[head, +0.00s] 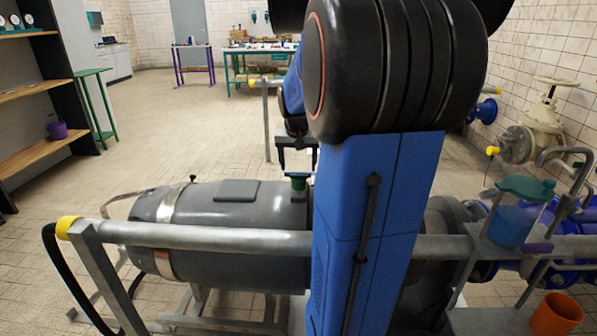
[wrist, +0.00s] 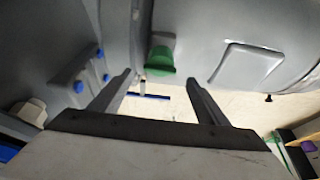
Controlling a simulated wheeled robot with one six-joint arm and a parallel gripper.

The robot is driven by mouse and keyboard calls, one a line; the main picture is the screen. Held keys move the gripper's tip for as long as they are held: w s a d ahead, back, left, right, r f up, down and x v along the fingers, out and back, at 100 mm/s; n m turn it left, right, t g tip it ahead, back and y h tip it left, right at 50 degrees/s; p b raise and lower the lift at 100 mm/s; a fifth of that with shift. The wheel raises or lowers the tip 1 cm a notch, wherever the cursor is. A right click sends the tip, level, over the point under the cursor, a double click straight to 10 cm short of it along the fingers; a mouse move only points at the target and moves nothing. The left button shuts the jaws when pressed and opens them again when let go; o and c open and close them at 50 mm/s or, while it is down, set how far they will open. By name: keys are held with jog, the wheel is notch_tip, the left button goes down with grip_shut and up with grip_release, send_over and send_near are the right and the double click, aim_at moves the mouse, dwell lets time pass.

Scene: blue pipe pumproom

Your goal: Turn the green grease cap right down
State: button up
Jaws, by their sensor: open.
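The green grease cap (head: 298,180) stands on top of the grey motor housing (head: 235,215), just left of my blue arm in the head view. In the wrist view the green cap (wrist: 160,62) shows beyond and between my finger tips, against the grey housing. My gripper (wrist: 160,80) is open and empty, its two dark fingers apart. In the head view my gripper (head: 297,160) hangs close above the cap, partly hidden by my arm. I cannot tell the exact gap between fingers and cap.
A grey rail (head: 200,236) with a yellow end runs in front of the motor. A green-lidded blue pot (head: 515,215) and an orange cup (head: 556,315) are at the right. Blue bolts (wrist: 80,86) show left of the cap. Open tiled floor lies behind.

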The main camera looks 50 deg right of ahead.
aim_at(299, 175)
jog(key=shift+x, duration=1.95)
jog(key=c, duration=1.1)
jog(key=shift+o, duration=0.3)
